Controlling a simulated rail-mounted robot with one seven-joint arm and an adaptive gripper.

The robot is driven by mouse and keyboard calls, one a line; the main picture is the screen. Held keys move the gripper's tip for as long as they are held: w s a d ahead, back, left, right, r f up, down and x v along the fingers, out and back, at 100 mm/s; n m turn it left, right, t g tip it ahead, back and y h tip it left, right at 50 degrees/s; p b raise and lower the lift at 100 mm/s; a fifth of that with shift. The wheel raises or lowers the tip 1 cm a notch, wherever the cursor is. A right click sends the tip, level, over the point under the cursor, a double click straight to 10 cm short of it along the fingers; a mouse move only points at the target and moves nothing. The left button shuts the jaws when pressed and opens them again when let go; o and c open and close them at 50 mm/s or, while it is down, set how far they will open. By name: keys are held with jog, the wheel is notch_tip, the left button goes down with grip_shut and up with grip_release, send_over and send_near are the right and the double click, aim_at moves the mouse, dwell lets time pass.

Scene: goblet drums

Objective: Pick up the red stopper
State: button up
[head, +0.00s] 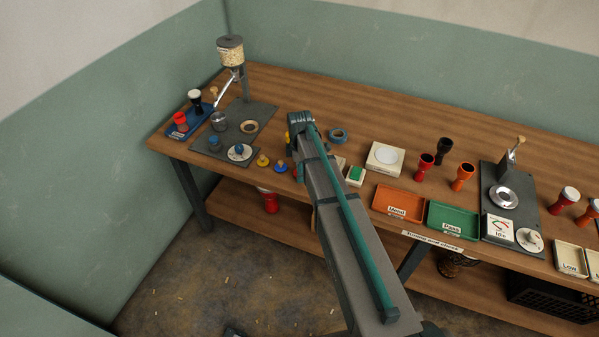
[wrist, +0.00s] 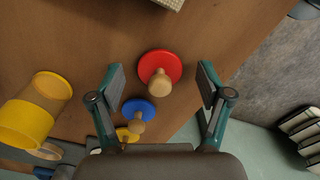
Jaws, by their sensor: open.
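The red stopper (wrist: 160,66), a flat red disc with a pale wooden knob, lies on the wooden table in the wrist view. Its knob points towards my gripper (wrist: 161,80). My gripper is open and empty, with one finger on each side of the stopper in the picture and a gap on both sides. The fingers do not appear to touch it. How far above it they are is hard to tell. In the head view my arm hides the gripper, and only a small bit of red (head: 295,171) shows beside it.
A blue stopper (wrist: 138,112) and a yellow stopper (wrist: 125,134) lie close by, towards my palm. A yellow cylinder (wrist: 30,112) is at the left. The table edge runs just right of the gripper. Orange (head: 398,203) and green (head: 452,220) trays stand to the right.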

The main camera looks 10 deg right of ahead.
jog(key=c, duration=0.9)
jog(key=shift+r, duration=0.1)
